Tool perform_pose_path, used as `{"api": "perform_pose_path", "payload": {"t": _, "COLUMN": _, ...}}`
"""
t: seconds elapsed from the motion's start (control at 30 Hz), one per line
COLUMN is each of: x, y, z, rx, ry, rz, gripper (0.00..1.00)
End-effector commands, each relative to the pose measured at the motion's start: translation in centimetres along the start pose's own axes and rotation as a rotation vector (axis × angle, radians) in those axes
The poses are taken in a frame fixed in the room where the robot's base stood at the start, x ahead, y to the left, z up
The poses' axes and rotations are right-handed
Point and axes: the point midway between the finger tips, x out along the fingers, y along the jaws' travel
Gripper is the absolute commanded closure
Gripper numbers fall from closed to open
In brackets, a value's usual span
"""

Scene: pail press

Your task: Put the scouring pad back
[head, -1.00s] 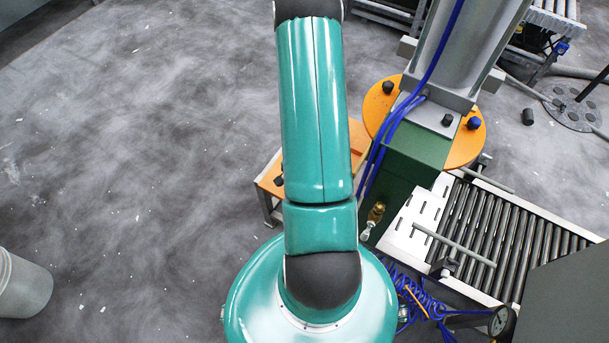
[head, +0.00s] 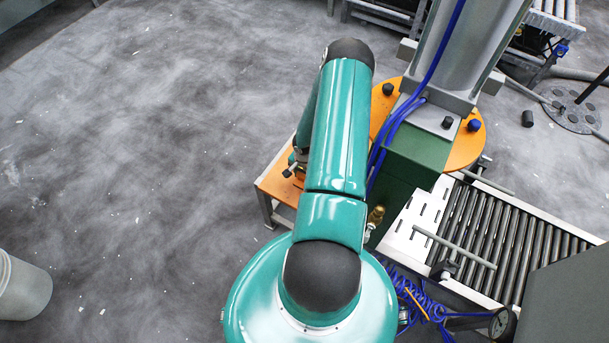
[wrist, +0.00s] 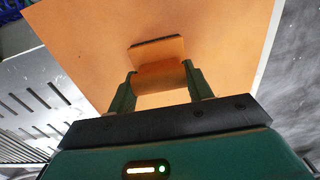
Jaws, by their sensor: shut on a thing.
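The scouring pad (wrist: 158,52) is an orange block with a dark strip along its far edge, seen in the wrist view. My gripper (wrist: 159,70) is shut on it, with one green finger at each side. The pad is over the orange top of a low stand (wrist: 85,35); I cannot tell whether it touches that top. In the head view the same orange stand (head: 272,190) shows left of my arm. My arm hides part of the stand there, and the pad cannot be made out.
A press with a grey column (head: 465,45) and green body (head: 410,165) stands right of the stand. Blue hoses (head: 385,145) hang beside my arm. A roller conveyor (head: 500,240) runs at the right. A pale pail (head: 22,288) stands at far left; the floor between is clear.

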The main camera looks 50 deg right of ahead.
Motion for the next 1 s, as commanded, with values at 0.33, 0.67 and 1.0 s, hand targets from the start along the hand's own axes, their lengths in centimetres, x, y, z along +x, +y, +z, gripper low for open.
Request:
{"api": "perform_pose_path", "payload": {"t": 0.33, "x": 0.0, "y": 0.0, "z": 0.0, "rx": 0.000, "ry": 0.001, "rz": 0.000, "gripper": 0.28}}
{"api": "perform_pose_path", "payload": {"t": 0.67, "x": -0.6, "y": 0.0, "z": -0.1, "rx": 0.001, "ry": 0.002, "rz": -0.001, "gripper": 0.28}}
{"api": "perform_pose_path", "payload": {"t": 1.0, "x": -6.3, "y": 0.0, "z": -0.1, "rx": 0.001, "ry": 0.004, "rz": -0.001, "gripper": 0.28}}
